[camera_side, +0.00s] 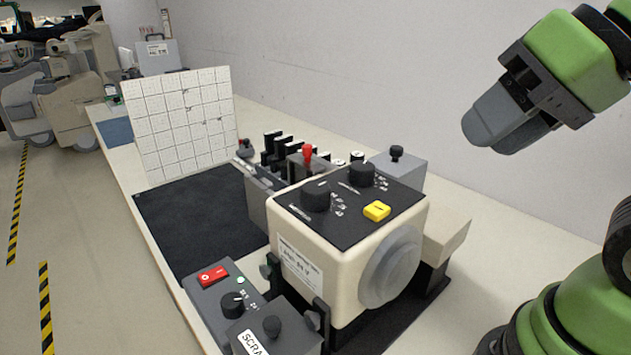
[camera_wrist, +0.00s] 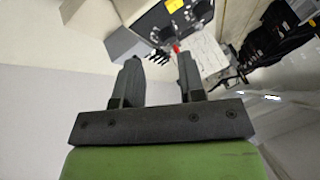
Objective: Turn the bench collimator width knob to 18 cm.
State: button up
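The bench collimator (camera_side: 330,258) is a cream box with a black top panel and a round grey disc on its right face. Two black knobs stand on the panel: a near-left knob (camera_side: 316,196) and a far-right knob (camera_side: 361,174). Small white scale marks sit beside them, too small to read, so I cannot tell which is width or its setting. A yellow button (camera_side: 377,211) is in front. My gripper (camera_side: 478,136) hangs in the air above and right of the collimator, touching nothing. In the wrist view, its fingers (camera_wrist: 160,68) are apart and empty; the collimator's panel shows beyond them.
A grey control box (camera_side: 225,290) with a red switch and a knob stands in front left. Behind the collimator are a red-topped lever (camera_side: 308,152), several black sliders and a grey box (camera_side: 398,170). A white gridded board (camera_side: 178,122) stands farther back. The wall runs behind the bench.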

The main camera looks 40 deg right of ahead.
jog(key=o, duration=0.4)
jog(key=w+a+r+g, duration=0.3)
jog(key=w, duration=0.4)
jog(key=shift+w+r+m+g+h, duration=0.15)
jog(key=shift+w+m+g+h, duration=0.15)
jog(key=shift+w, duration=0.05)
jog(key=m+g+h, duration=0.2)
jog(key=g, duration=0.1)
send_near(316, 187)
notch_tip(316, 187, down, 9)
jog(key=shift+w+d+f, duration=0.1)
jog(key=shift+d, duration=0.05)
